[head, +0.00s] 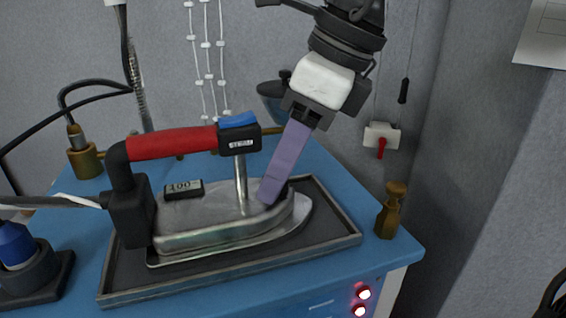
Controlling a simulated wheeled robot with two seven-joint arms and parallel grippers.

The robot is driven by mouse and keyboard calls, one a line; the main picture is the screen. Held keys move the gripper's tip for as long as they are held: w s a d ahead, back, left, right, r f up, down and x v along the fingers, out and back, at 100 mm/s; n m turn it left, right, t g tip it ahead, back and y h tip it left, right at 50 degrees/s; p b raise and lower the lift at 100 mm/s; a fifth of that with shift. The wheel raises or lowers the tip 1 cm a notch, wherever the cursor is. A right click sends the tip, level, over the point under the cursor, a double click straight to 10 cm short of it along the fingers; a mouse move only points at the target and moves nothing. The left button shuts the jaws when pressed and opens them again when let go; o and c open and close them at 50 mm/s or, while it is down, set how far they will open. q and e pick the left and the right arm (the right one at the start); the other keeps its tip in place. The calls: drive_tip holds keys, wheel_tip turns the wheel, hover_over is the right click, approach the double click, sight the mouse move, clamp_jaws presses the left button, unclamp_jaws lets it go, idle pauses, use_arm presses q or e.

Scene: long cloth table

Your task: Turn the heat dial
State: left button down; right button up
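A metal iron (215,222) with a red handle (172,143) stands on a dark tray (345,236) on the blue table. A small dark plate marked "100" (184,189) sits on its upper body. A blue-topped black block (238,135) is at the handle's front end, above a thin metal post. My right gripper (270,191) reaches down from above, its lavender fingers at the iron's front upper part. A dark part shows just behind the fingertips; I cannot tell whether it is the heat dial, or whether the fingers touch it. The fingers overlap, so their opening is hidden. My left gripper is not in view.
A brass fitting (390,213) stands at the table's right corner. Another brass fitting (84,155) with a black cable is at the back left. A blue and dark object (20,256) is at the left edge. Red lights (362,293) glow on the table's front.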

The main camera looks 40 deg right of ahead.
drive_tip(key=shift+r, duration=0.1)
drive_tip(key=v, duration=1)
drive_tip(key=shift+p, duration=0.4)
